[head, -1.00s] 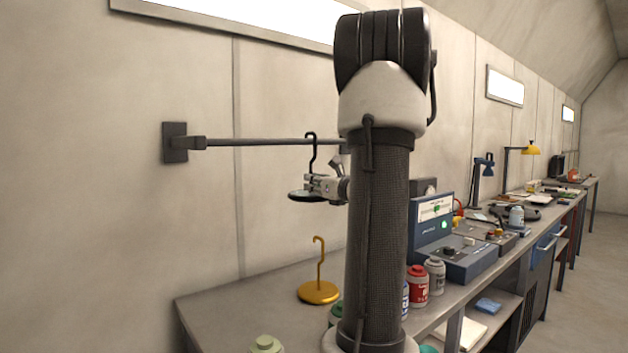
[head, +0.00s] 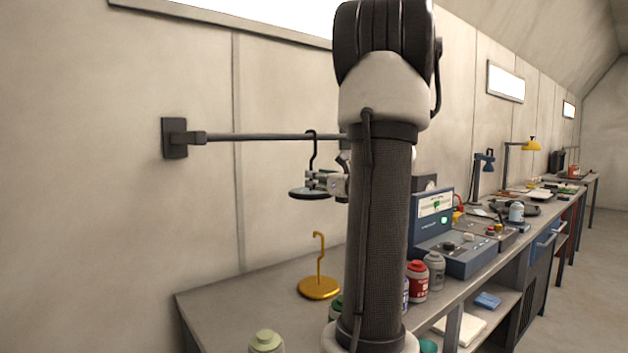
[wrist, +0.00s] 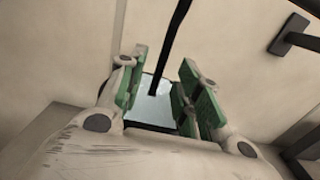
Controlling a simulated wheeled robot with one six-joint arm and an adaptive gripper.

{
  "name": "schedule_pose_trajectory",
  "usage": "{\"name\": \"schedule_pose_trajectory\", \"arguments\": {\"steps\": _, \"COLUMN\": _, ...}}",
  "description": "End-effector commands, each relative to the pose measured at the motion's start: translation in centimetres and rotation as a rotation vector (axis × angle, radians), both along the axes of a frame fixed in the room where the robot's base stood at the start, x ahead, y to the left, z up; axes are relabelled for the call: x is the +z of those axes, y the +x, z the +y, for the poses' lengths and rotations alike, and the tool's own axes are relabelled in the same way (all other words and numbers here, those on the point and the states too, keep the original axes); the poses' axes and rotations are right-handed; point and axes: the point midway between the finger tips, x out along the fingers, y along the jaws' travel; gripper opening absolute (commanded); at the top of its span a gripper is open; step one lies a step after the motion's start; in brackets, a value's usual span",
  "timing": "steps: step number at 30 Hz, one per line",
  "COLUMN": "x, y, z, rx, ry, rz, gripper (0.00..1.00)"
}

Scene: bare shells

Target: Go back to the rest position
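A black hook with a round disc base (head: 310,193) hangs from the grey wall rod (head: 265,138). A brass hook with a round base (head: 319,288) stands upright on the bench below. My gripper (head: 320,181) is at the black hook, just above its disc. In the wrist view my gripper (wrist: 160,88) has its green-padded fingers apart. The dark stem and the pale disc (wrist: 150,115) of the black hook show between them, with gaps on both sides. My own arm hides part of the rod and the bench.
The bench (head: 235,297) runs along the wall. It carries a pale green-capped bottle (head: 266,342), a red bottle (head: 417,281), a grey bottle (head: 434,270) and a blue instrument (head: 465,255). Lamps stand farther back. The air left of the black hook is clear.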

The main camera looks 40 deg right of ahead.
Motion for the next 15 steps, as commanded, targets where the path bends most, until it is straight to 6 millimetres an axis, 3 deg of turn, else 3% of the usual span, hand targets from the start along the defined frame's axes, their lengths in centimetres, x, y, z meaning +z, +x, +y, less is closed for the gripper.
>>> {"name": "schedule_pose_trajectory", "arguments": {"steps": 9, "x": 0.0, "y": -7.0, "z": 0.3, "rx": -0.005, "ry": 0.0, "rz": 0.0, "gripper": 0.34}}
{"name": "schedule_pose_trajectory", "arguments": {"steps": 15, "x": 0.0, "y": -9.2, "z": 0.5, "rx": -0.001, "ry": 0.0, "rz": 0.0, "gripper": 0.34}}
